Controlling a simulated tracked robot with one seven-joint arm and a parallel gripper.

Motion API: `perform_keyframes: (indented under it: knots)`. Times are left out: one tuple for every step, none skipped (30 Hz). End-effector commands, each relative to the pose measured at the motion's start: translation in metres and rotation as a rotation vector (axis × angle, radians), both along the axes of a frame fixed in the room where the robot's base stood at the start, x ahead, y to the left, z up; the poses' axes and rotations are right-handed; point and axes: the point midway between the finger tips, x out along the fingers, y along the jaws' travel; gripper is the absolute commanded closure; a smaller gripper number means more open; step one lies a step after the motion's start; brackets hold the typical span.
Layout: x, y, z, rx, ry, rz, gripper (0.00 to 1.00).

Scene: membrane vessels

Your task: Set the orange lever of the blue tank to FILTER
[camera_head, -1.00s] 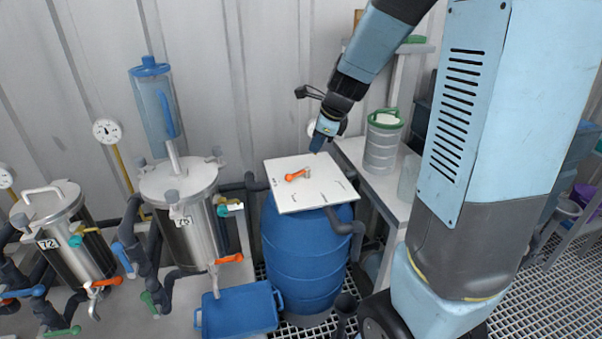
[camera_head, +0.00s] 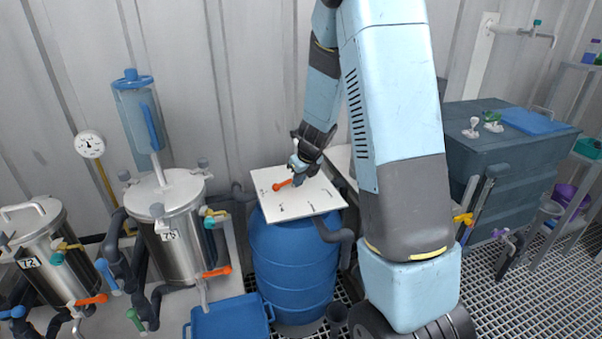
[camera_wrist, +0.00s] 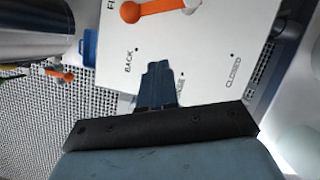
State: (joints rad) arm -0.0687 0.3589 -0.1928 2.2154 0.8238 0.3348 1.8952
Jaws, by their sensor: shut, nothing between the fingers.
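The blue tank (camera_head: 292,268) is a ribbed drum with a white square plate (camera_head: 322,201) on top. The orange lever (camera_head: 283,184) lies on the plate, its rounded end toward the left. In the wrist view the lever (camera_wrist: 150,8) is at the top edge, partly cut off, its rounded end near a label starting "FI". BACK and CLOSED are readable lower down; another label is partly hidden by my gripper. My gripper (camera_head: 296,180) is shut and empty, low over the plate by the lever's right end. In the wrist view its fingers (camera_wrist: 158,72) show below the lever; contact cannot be told.
Steel vessels 73 (camera_head: 180,235) and 72 (camera_head: 45,255), with pipes and coloured levers, stand left. A dark grey tank (camera_head: 520,155) stands right. The wall is close behind the drum.

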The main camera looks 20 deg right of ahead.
Motion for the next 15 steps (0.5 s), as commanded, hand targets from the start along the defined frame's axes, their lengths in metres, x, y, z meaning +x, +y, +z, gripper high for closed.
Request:
perform_keyframes:
  knots:
    - [0.002, 0.0, -0.007, 0.001, 0.003, -0.003, 1.0]
    - [0.003, 0.001, -0.011, 0.001, 0.002, -0.001, 1.0]
    - [0.005, 0.002, -0.015, 0.001, 0.002, -0.001, 1.0]
    - [0.006, 0.002, -0.018, 0.002, 0.002, -0.002, 1.0]
    - [0.008, 0.002, -0.021, 0.001, 0.002, -0.001, 1.0]
    - [0.009, 0.003, -0.025, 0.002, 0.002, 0.0, 1.0]
    - [0.01, 0.004, -0.027, 0.001, 0.001, -0.001, 1.0]
    - [0.011, 0.004, -0.03, 0.0, 0.0, -0.001, 1.0]
    - [0.012, 0.005, -0.033, 0.002, 0.001, -0.001, 1.0]
    - [0.013, 0.005, -0.036, 0.001, 0.001, -0.001, 1.0]
    - [0.014, 0.005, -0.038, 0.002, 0.002, 0.0, 1.0]
    - [0.016, 0.007, -0.04, 0.001, 0.001, 0.002, 1.0]
    - [0.02, 0.009, -0.039, 0.0, -0.001, 0.003, 1.0]
    - [0.023, 0.01, -0.039, 0.001, -0.001, 0.002, 1.0]
    - [0.027, 0.012, -0.038, 0.001, -0.002, 0.003, 1.0]
